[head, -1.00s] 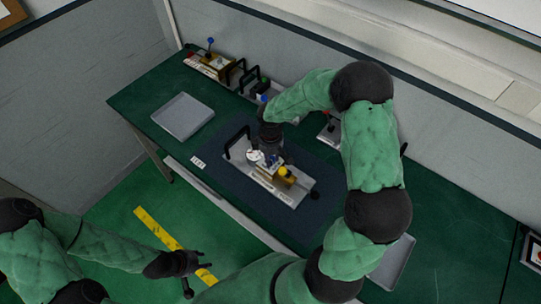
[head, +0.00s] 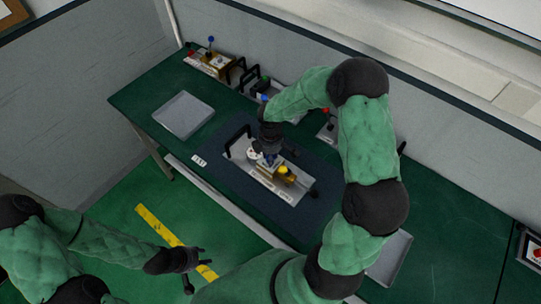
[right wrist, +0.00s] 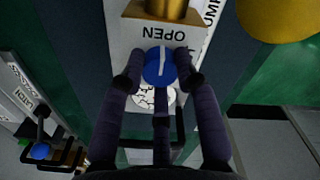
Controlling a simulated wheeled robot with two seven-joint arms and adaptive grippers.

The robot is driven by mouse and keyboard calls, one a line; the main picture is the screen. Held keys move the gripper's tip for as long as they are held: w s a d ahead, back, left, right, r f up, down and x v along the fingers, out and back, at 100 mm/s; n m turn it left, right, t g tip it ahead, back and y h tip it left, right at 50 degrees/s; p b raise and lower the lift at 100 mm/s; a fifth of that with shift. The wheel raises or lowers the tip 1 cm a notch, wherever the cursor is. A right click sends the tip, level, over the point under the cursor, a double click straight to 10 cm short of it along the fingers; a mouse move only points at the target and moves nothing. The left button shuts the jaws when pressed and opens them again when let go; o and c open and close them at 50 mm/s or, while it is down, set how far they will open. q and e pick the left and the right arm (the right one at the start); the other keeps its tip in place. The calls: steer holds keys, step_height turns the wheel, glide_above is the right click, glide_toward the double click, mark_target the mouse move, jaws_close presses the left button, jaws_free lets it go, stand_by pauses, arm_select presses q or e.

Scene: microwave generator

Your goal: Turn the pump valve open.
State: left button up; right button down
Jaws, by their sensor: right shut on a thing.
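The pump unit (head: 238,154) is a light plate on a dark mat, with a black handle, a white round gauge and a yellow-topped brass part. Its blue pump valve knob (right wrist: 158,67) has a white line along its top and sits just below the word OPEN in the right wrist view. My right gripper (right wrist: 160,75) is shut on the blue knob, with its dark fingers around it. In the head view the right gripper (head: 270,150) largely hides the knob. My left gripper (head: 195,268) is open and empty, above the floor in front of the bench.
A grey tray (head: 183,115) lies at the left of the green bench, and another tray (head: 392,258) at the right. Units with coloured knobs (head: 211,62) stand along the back by the wall. My right arm spans the bench's middle.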

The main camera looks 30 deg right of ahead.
steer(key=c, duration=0.9)
jaws_free()
step_height(320, 180, up, 12)
